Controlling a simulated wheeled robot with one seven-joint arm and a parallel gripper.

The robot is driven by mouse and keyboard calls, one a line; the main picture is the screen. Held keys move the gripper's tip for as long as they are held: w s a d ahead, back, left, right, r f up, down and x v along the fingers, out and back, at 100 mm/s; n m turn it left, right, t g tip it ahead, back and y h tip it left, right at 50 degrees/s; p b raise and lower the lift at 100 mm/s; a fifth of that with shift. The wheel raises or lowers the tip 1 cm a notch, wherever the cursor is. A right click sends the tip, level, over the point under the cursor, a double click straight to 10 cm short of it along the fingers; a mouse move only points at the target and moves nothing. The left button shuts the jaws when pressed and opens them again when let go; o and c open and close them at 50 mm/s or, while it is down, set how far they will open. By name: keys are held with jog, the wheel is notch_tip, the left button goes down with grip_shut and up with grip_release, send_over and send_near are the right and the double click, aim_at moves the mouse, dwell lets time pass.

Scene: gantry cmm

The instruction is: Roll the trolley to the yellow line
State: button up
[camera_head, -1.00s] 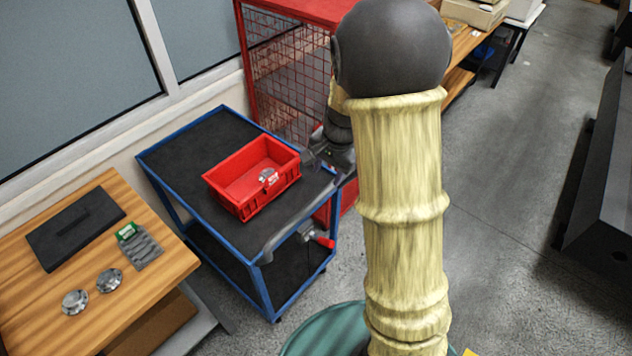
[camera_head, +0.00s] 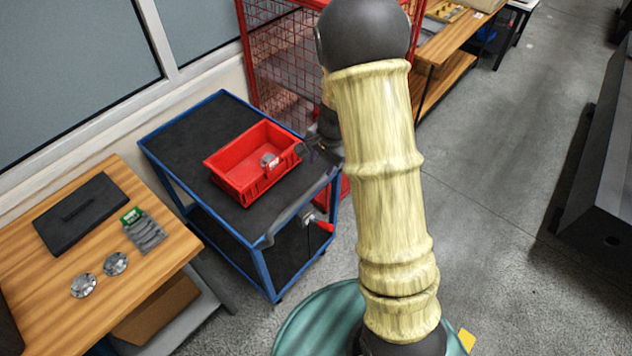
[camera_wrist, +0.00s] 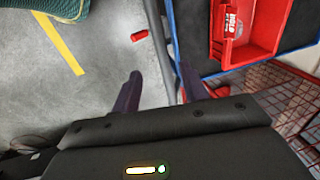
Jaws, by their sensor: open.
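The trolley (camera_head: 188,135) has a blue frame and dark shelves, and stands beside a wooden bench. A red bin (camera_head: 240,183) sits on its top shelf, also at the upper right in the wrist view (camera_wrist: 235,52). The trolley's grey handle bar (camera_head: 290,215) runs along its near right edge. My gripper (camera_wrist: 161,84) is open, and the bar (camera_wrist: 160,35) passes between its fingers in the wrist view; contact cannot be told. In the head view my gripper is partly hidden by my arm. The yellow line (camera_wrist: 60,44) lies on the floor at the wrist view's upper left.
A red-knobbed lever (camera_head: 325,226) sticks out below the handle. The wooden bench (camera_head: 165,235) stands at left, a red mesh cage (camera_head: 285,65) behind the trolley. A dark machine base (camera_head: 600,190) is at right. Grey floor (camera_head: 490,190) between is clear.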

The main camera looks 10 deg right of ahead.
aim_at(316, 185)
jog(key=f, duration=0.3)
jog(key=w+a+f+p, duration=0.1)
jog(key=f, duration=0.3)
jog(key=f+p, duration=0.1)
jog(key=f, duration=0.3)
jog(key=shift+w+a+f, duration=0.2)
jog(key=shift+w, duration=0.2)
jog(key=shift+c, duration=0.2)
grip_shut()
